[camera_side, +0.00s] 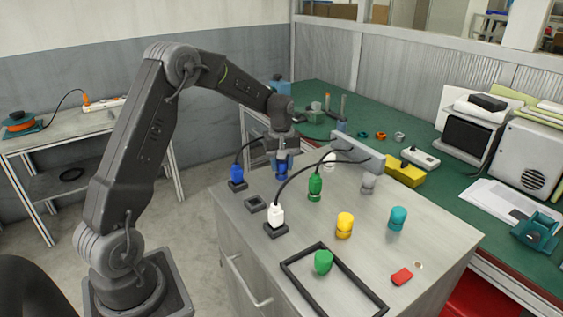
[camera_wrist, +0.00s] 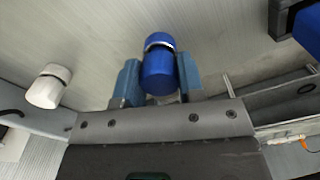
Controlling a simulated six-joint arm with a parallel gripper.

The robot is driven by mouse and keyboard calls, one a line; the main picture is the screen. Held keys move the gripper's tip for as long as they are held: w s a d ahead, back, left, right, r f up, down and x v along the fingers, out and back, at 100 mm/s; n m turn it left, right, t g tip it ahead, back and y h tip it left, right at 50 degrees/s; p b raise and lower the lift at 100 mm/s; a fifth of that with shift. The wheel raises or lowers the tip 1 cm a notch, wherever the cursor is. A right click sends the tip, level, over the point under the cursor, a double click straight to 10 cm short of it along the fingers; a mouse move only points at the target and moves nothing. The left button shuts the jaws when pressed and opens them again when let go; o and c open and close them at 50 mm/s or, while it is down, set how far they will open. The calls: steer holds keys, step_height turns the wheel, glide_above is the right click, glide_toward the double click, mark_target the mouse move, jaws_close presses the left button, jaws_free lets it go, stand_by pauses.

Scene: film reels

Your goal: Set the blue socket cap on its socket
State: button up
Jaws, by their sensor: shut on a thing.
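My gripper (camera_side: 281,162) is shut on a blue cap (camera_side: 281,171) over the back left part of the cabinet top. In the wrist view the blue cap (camera_wrist: 159,72), with a dark band, sits between the two grey-blue fingers of my gripper (camera_wrist: 158,82). I cannot tell its height above the top. A blue capped connector with a cable (camera_side: 237,174) stands in a dark square base left of my gripper. An empty dark square socket (camera_side: 255,204) lies to the front left of my gripper. A dark square base edge (camera_wrist: 284,16) shows at the wrist view's upper right.
A white connector (camera_side: 276,215) and a green one (camera_side: 315,186) have cables running to a grey panel (camera_side: 357,153). Yellow (camera_side: 344,225) and teal (camera_side: 397,218) caps stand farther right. A dark frame (camera_side: 349,287) around a green cap (camera_side: 323,262) lies in front.

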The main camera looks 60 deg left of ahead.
steer(key=shift+f, duration=0.2)
steer(key=o, duration=0.6)
steer(key=shift+r, duration=5.5)
